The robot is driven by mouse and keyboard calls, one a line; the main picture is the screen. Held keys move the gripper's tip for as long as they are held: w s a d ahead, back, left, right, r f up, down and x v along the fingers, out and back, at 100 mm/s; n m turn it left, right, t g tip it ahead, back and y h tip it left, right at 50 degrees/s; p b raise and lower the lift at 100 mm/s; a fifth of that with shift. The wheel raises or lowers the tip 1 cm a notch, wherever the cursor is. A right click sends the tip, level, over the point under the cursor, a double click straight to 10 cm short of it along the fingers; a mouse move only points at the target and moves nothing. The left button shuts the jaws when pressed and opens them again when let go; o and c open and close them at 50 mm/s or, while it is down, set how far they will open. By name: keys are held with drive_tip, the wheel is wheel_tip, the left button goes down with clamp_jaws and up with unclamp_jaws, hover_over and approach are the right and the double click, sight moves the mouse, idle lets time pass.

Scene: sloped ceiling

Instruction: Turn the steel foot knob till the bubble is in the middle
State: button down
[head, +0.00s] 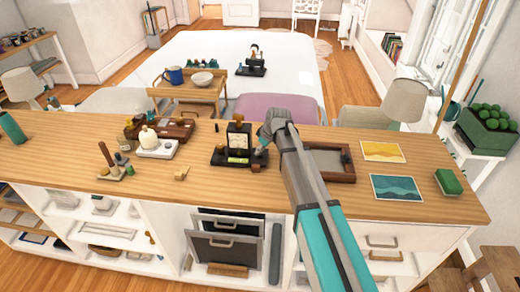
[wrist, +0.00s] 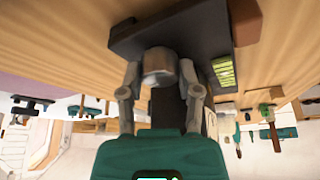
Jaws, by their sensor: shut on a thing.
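A black instrument base (head: 221,160) with a dark upright block (head: 239,136) stands on the wooden counter, left of my gripper (head: 262,143). Its lime-green level vial (head: 238,160) lies along the front; it also shows in the wrist view (wrist: 223,72). The bubble's place is too small to make out. In the wrist view the steel foot knob (wrist: 157,66) sits at the base's edge (wrist: 200,32), between the two fingers of my gripper (wrist: 160,82), which is shut on it. In the head view the knob is hidden by my gripper.
A framed tray (head: 328,161) lies just right of my arm. Left of the instrument are a small wooden block (head: 181,174) and a white-based device (head: 157,147). Picture cards (head: 383,151) and a green block (head: 448,181) lie at the right. Bare counter is at the front.

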drive_tip(key=shift+n, duration=0.3)
drive_tip(key=shift+n+g, duration=0.7)
drive_tip(key=shift+n, duration=0.7)
drive_tip(key=shift+c, duration=1.5)
unclamp_jaws()
